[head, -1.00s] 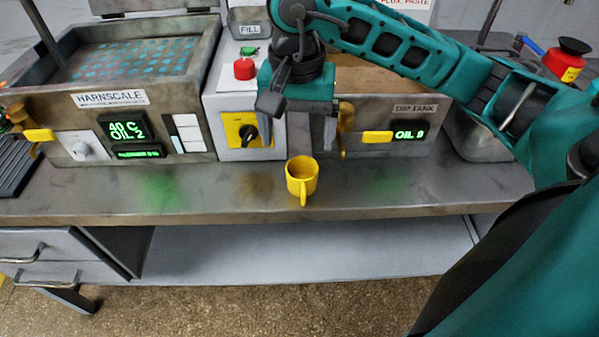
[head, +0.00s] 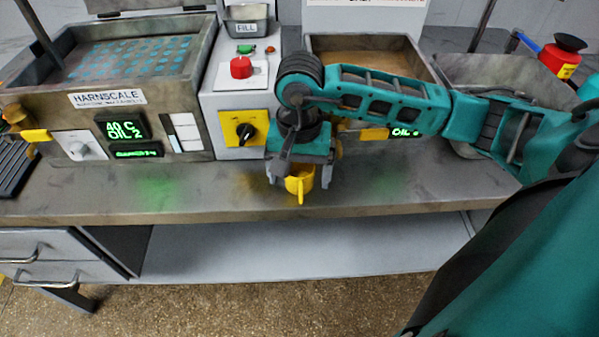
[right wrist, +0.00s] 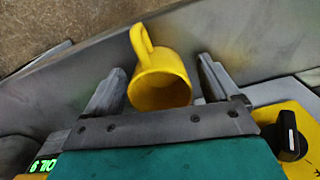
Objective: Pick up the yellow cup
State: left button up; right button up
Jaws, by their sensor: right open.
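The yellow cup (head: 299,184) stands upright on the metal bench, with its handle toward the front edge. In the right wrist view the cup (right wrist: 160,80) shows its open mouth between the two fingers. My right gripper (head: 299,180) is over the cup with its fingers pointing down, one on each side. In the right wrist view the right gripper (right wrist: 160,85) is open, with a visible gap between each finger and the cup. My gripper hides the back part of the cup in the head view. My left gripper is not in view.
The metal bench (head: 200,192) is clear to the left of the cup. Behind the cup stand the Harnscale machine (head: 185,90), a grey control box with a black knob (head: 245,131) and the dip tank (head: 365,60). The bench's front edge lies close in front.

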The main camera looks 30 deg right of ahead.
aim_at(300, 166)
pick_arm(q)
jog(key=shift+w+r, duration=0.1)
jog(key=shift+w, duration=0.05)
pick_arm(e)
jog(key=c, duration=1.2)
jog(key=shift+o, duration=0.2)
jog(key=shift+r, duration=0.1)
pick_arm(q)
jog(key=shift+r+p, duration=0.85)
jog(key=shift+p, duration=0.15)
pick_arm(e)
notch_tip(300, 166, up, 20)
